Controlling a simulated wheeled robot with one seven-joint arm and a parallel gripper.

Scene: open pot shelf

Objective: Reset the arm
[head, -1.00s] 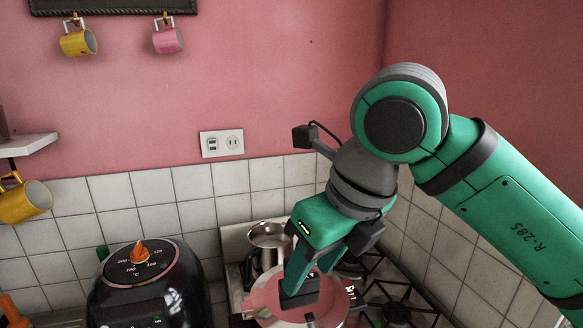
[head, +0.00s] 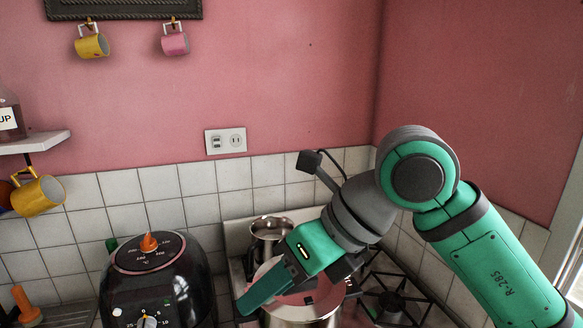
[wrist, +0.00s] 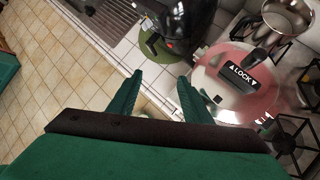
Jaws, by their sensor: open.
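My gripper (wrist: 160,79) is open and empty, with its two green fingers apart in the wrist view. In the head view my gripper (head: 262,294) points down and to the left, in front of the pressure cooker (head: 315,300). The pressure cooker has a shiny pink-reflecting lid with a black part marked LOCK, seen in the wrist view (wrist: 235,88) to the right of the fingers. The fingers appear clear of the lid. My forearm and wrist hide part of the stove in the head view.
A steel pot (head: 271,229) stands on the stove (head: 405,293) behind the cooker. A black air fryer (head: 155,285) stands to the left. Yellow (head: 92,44) and pink (head: 175,43) mugs hang on the wall. A white shelf (head: 35,143) juts out at left. The tiled floor (wrist: 45,85) is open.

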